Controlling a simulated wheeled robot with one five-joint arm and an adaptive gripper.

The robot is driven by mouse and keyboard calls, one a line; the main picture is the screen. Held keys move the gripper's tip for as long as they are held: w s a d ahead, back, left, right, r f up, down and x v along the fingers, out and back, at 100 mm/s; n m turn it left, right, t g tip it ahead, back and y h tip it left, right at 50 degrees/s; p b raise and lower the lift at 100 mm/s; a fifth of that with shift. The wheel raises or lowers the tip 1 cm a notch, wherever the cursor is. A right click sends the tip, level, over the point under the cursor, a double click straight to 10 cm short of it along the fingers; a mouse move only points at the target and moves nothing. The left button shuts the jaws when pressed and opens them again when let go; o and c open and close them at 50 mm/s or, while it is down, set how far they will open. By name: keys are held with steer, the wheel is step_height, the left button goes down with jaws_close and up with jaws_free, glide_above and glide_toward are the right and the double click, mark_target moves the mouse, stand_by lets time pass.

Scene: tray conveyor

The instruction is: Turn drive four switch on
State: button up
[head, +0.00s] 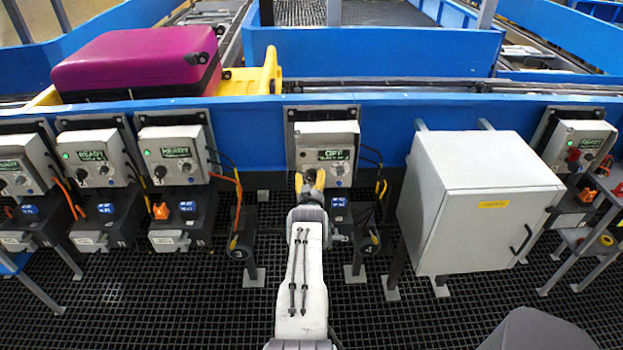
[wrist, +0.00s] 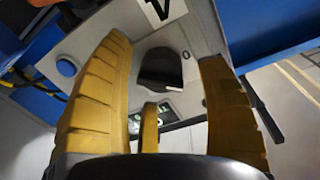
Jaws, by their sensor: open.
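The drive four control box (head: 327,140) is a light grey box on the blue conveyor side; its green display seems to read OFF. In the wrist view a label with a 4 (wrist: 157,10) shows on its face. The black rotary switch knob (wrist: 160,68) sits on that face, between my spread yellow fingers. My gripper (head: 310,179) is open in front of the box and hides part of its lower front. In the wrist view my gripper (wrist: 165,52) has the knob between its fingertips, with gaps on both sides. I cannot tell how far off the knob is in depth.
Several similar boxes reading READY stand to the left, such as this one (head: 172,153). A large white cabinet (head: 480,205) stands close on the right. A purple suitcase (head: 135,62) lies in a yellow tray (head: 250,80) on the conveyor. A blue button (wrist: 66,67) is beside the knob.

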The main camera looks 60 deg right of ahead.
steer(key=shift+w+d, duration=0.2)
steer(key=shift+d, duration=0.2)
steer(key=shift+r, duration=0.1)
steer(key=c, duration=1.2)
